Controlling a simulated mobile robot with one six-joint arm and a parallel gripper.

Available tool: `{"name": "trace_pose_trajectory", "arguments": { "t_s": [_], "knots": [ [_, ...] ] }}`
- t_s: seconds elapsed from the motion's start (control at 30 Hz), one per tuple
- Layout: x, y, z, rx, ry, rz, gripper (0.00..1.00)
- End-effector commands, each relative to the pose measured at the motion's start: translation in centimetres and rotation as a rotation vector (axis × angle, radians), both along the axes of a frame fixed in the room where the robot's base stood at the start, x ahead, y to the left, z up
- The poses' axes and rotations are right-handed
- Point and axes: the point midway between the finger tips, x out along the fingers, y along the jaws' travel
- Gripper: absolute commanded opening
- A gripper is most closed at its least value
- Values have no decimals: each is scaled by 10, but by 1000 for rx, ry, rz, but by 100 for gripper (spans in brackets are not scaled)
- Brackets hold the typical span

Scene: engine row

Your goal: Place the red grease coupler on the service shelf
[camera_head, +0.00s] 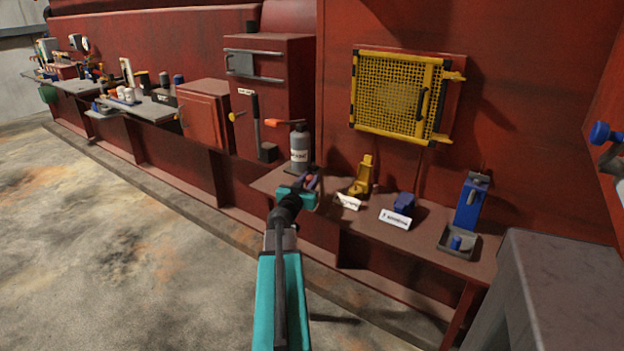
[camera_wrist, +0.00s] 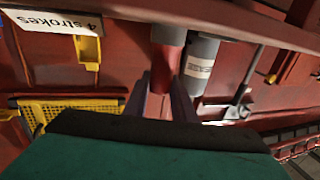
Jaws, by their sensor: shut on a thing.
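My gripper (camera_head: 311,179) is over the front of the service shelf (camera_head: 437,243), near its left end. In the wrist view my gripper (camera_wrist: 161,106) is shut on the red grease coupler (camera_wrist: 161,78), a red cylinder with a grey end. In the head view the coupler is mostly hidden by the gripper. Just behind the gripper stands a grey grease cylinder (camera_head: 299,150) with a white label; it also shows close beside the coupler in the wrist view (camera_wrist: 201,66). I cannot tell whether the coupler touches the shelf or the cylinder.
On the shelf are a yellow tool (camera_head: 362,177), a "4 strokes" card (camera_head: 347,202), a blue block (camera_head: 404,202) with a white label (camera_head: 395,219), and a blue dispenser (camera_head: 471,200). A yellow mesh guard (camera_head: 395,97) hangs above. A grey block (camera_head: 565,285) stands at right.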

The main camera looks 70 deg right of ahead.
Motion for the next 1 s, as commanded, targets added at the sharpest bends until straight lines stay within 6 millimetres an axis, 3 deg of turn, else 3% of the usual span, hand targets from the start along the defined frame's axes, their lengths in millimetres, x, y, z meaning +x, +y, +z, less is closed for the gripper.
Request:
{"name": "trace_pose_trajectory", "arguments": {
  "t_s": [0.23, 0.27, 0.37, 0.9, 1.0],
  "knots": [
    [-2, -1, -3, -1, 0, -2, 0],
    [-2, -1, -2, 0, 0, -2, 27],
    [-2, -1, -2, 0, 0, -3, 42],
    [-3, -2, 2, 0, 0, -4, 42],
    [-3, 6, -1, -1, 0, -3, 42]
  ]
}}
